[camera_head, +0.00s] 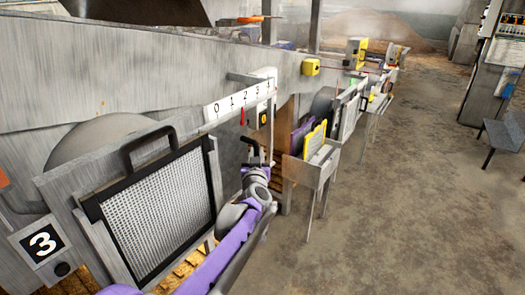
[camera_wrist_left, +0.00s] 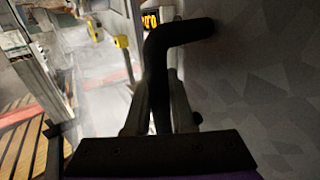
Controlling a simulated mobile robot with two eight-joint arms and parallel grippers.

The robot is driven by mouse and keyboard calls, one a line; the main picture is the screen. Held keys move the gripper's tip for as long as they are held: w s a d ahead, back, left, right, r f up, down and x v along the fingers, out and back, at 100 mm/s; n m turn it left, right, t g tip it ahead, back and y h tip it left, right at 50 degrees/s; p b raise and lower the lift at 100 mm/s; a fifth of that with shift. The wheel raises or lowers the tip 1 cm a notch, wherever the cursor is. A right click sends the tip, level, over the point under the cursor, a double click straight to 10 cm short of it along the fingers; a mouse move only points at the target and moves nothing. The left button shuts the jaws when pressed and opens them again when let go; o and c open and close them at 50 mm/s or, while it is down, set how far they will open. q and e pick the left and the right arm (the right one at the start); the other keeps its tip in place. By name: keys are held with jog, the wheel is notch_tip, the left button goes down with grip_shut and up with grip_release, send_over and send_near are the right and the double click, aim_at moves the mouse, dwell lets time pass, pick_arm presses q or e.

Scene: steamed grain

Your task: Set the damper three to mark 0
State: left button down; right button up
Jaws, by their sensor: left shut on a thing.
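A white scale (camera_head: 231,104) with marks 0 to 4 runs along the wall edge above the mesh screen. A red pointer (camera_head: 242,115) hangs under it, at about mark 2. A sign with the number 3 (camera_head: 43,241) is at the lower left. My left gripper (camera_head: 254,158) is below the scale's right part, shut on a dark bent handle. In the left wrist view this black handle (camera_wrist_left: 180,32) rises between the fingers (camera_wrist_left: 160,105) and bends right. The damper plate itself I cannot clearly make out behind the arm.
A mesh screen with a black handle (camera_head: 155,205) stands to the left of my left arm. A metal stand with a yellow-framed panel (camera_head: 314,141) is close on the right. A bench (camera_head: 503,135) stands farther right. The concrete floor between is clear.

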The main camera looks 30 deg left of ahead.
pick_arm(q)
jog(key=s, duration=0.9)
jog(key=shift+a+f+p, duration=0.1)
jog(key=shift+a+p, duration=0.2)
jog(key=shift+p, duration=0.05)
jog(key=shift+s, duration=0.1)
jog(key=c, duration=1.2)
grip_release()
jog(key=shift+o, duration=0.8)
jog(key=shift+s, duration=0.2)
